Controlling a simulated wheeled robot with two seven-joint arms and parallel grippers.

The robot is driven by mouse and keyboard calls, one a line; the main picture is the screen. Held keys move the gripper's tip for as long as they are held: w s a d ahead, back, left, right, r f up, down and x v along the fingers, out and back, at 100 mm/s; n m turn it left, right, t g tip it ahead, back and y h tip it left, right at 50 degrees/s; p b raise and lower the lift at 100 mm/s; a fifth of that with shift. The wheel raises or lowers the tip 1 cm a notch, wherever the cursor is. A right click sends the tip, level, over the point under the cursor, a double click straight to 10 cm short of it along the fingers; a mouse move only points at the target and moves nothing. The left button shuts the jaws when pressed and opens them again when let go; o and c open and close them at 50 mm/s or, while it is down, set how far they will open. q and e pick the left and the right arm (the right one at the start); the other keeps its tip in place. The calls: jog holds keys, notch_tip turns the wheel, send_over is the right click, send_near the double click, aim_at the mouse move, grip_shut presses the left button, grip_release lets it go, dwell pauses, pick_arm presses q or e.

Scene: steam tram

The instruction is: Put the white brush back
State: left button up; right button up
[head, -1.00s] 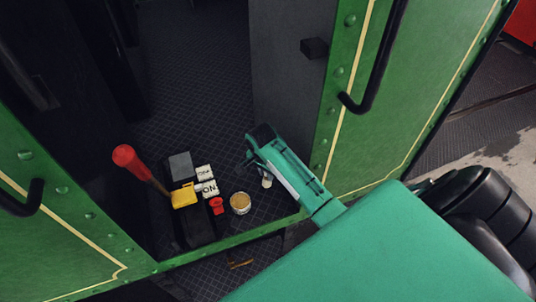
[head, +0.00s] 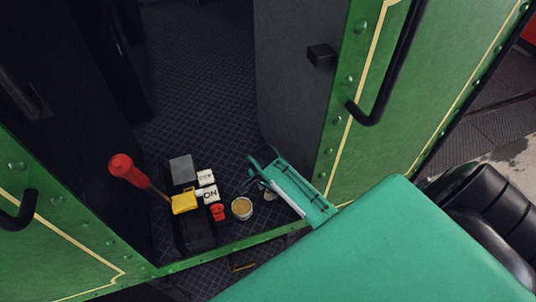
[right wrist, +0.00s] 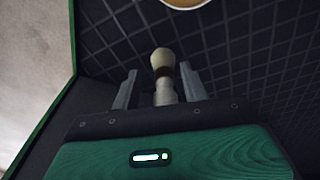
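A small whitish brush (right wrist: 163,65) stands between the two fingers of my right gripper (right wrist: 160,84) in the right wrist view. It has a pale rounded top and a narrower lower part. The fingers are apart, and a gap shows beside the brush. In the head view, my right gripper (head: 256,174) is low over the dark ribbed floor, right of the tub. Only a small pale part of the brush (head: 269,196) shows there, mostly hidden by the gripper. My left gripper is not in view.
A tub with tan contents (head: 242,208) stands left of the gripper. Farther left are a small red item (head: 217,212), white lettered blocks (head: 209,194), a yellow block (head: 184,202) and a red handle (head: 127,170). The green doorway edge (head: 225,249) runs in front. The floor behind is clear.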

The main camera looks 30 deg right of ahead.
jog(key=shift+w+d, duration=0.1)
jog(key=shift+w+r, duration=0.1)
jog(key=shift+r, duration=0.2)
notch_tip(320, 180, up, 11)
jog(key=a+b, duration=0.1)
jog(key=shift+s+r+b, duration=0.2)
jog(key=shift+s+b, duration=0.1)
jog(key=shift+b, duration=0.1)
jog(key=shift+a+f, duration=0.1)
jog(key=shift+a, duration=0.05)
